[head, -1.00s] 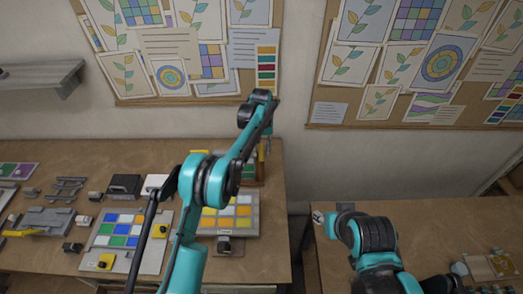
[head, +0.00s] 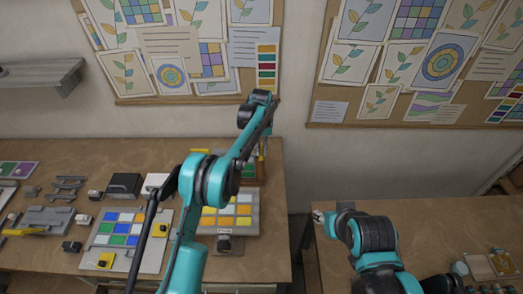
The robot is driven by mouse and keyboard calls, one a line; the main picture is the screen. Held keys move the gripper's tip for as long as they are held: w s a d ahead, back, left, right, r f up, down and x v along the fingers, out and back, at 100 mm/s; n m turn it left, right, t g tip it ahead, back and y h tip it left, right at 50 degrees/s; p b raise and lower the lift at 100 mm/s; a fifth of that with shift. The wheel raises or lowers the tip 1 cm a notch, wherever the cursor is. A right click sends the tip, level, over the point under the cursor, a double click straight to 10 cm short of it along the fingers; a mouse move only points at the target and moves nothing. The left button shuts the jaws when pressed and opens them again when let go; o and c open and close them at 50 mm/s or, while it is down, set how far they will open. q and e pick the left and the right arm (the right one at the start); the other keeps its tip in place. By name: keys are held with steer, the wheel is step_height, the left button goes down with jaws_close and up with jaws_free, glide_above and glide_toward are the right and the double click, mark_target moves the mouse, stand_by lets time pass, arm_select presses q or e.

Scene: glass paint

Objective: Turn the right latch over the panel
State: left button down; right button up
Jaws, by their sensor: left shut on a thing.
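My left arm reaches over the left table, and its gripper (head: 262,150) hangs down beside a small upright wooden frame with a green panel (head: 249,171). My forearm hides most of the frame and the fingers. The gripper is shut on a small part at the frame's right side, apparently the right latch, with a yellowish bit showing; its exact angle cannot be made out. My right gripper (head: 318,216) is over the left end of the right table, away from the frame. Its fingers are too small to read.
A panel of yellow, orange and white squares (head: 241,211) lies in front of the frame. Left of it is a blue, green and white panel (head: 122,231) with yellow blocks. Several small dark fixtures lie farther left. A gap separates the two tables.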

arm_select(q)
steer(key=m, duration=0.1)
steer(key=m+b, duration=0.2)
steer(key=shift+a+f+m, duration=0.1)
steer(key=shift+a+m, duration=0.15)
steer(key=shift+m, duration=0.15)
steer(key=m, duration=0.1)
steer(key=m+b, duration=0.1)
steer(key=m, duration=0.3)
steer(key=shift+w+a+b, duration=0.25)
steer(key=shift+b, duration=0.15)
steer(key=m, duration=0.4)
steer(key=shift+w+a, duration=0.1)
steer(key=shift+w, duration=0.1)
steer(key=shift+w+m+b, duration=0.15)
steer(key=shift+m+b, duration=0.05)
steer(key=shift+m, duration=0.9)
steer(key=shift+w+m+b, duration=0.1)
steer(key=shift+m+b, duration=0.1)
steer(key=shift+m, duration=0.9)
steer(key=c, duration=1.6)
jaws_free()
